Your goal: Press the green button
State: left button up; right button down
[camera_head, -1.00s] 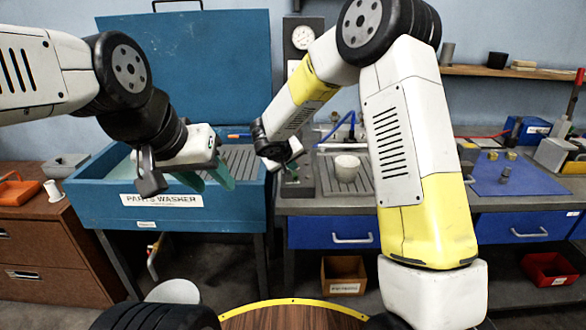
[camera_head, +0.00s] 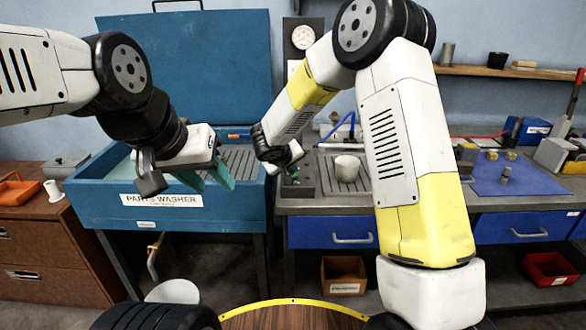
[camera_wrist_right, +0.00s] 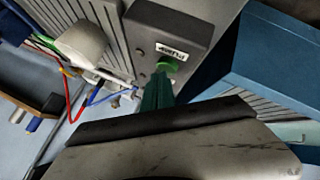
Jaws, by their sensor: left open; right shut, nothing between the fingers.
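The green button (camera_wrist_right: 168,64) shows in the right wrist view, on a dark grey control box (camera_wrist_right: 165,35) beside a small white label. My right gripper (camera_wrist_right: 158,88) is shut and empty. Its green fingertips are right at the button in that view and overlap its lower edge; I cannot tell whether they touch it. In the head view the right gripper (camera_head: 293,172) is over the dark box at the left end of the grey bench, and it hides the button. My left gripper (camera_head: 212,178) is open and empty over the front rim of the blue parts washer.
The blue parts washer (camera_head: 165,210) stands left of the grey bench (camera_head: 330,206). A pale round cup-like part (camera_head: 347,168) sits on the ribbed plate right of the control box. Colored wires (camera_wrist_right: 75,95) show in the right wrist view. A brown cabinet (camera_head: 60,250) stands at left.

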jog(key=shift+f, duration=0.2)
jog(key=shift+r, duration=0.9)
jog(key=shift+r, duration=3)
